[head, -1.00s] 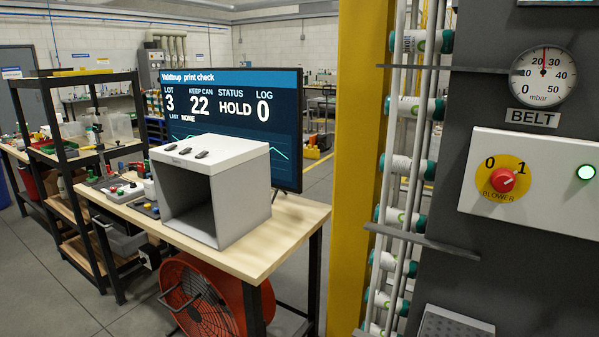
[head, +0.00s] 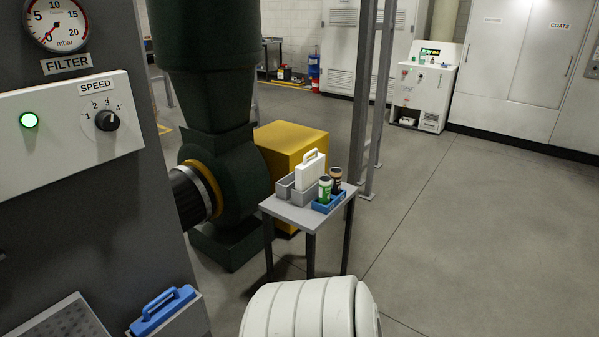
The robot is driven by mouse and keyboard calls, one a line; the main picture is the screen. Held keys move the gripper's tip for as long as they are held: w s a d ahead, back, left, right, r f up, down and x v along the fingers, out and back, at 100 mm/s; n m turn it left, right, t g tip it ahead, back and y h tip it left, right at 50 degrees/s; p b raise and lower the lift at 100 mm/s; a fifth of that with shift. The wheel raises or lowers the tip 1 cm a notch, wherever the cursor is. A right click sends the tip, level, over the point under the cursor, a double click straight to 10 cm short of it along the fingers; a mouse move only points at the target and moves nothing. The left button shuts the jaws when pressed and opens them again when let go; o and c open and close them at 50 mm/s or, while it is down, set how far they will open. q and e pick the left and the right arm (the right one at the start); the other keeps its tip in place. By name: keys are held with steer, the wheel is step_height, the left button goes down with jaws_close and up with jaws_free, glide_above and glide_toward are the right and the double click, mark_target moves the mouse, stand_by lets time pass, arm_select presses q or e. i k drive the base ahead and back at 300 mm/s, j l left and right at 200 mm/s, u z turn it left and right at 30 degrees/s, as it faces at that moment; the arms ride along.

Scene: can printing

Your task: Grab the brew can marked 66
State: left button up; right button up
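Two small cans stand upright in a blue tray (head: 331,203) on a small grey table (head: 292,212). One is a green can (head: 325,189) with a dark top, and the other is a dark brown can (head: 336,181) just behind it to the right. Any number on them is too small to read, so I cannot tell whether either is the brew can marked 66. Neither of my grippers is in view.
Beside the cans are a white handled case (head: 310,171) and grey bins (head: 285,188). A dark green blower (head: 223,180) and yellow box (head: 290,145) stand behind. Floor to the right is clear.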

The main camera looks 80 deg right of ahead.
mark_target(335, 172)
steer(key=z, duration=2.9)
steer(key=i+l+u, duration=0.15)
steer(key=u, duration=0.25)
steer(key=i+l+u, duration=0.15)
steer(key=u, duration=0.25)
steer(key=i+l+u, duration=0.1)
steer(key=l+u, duration=0.25)
steer(key=i+l+u, duration=0.1)
steer(key=u, duration=0.3)
steer(key=l, duration=0.1)
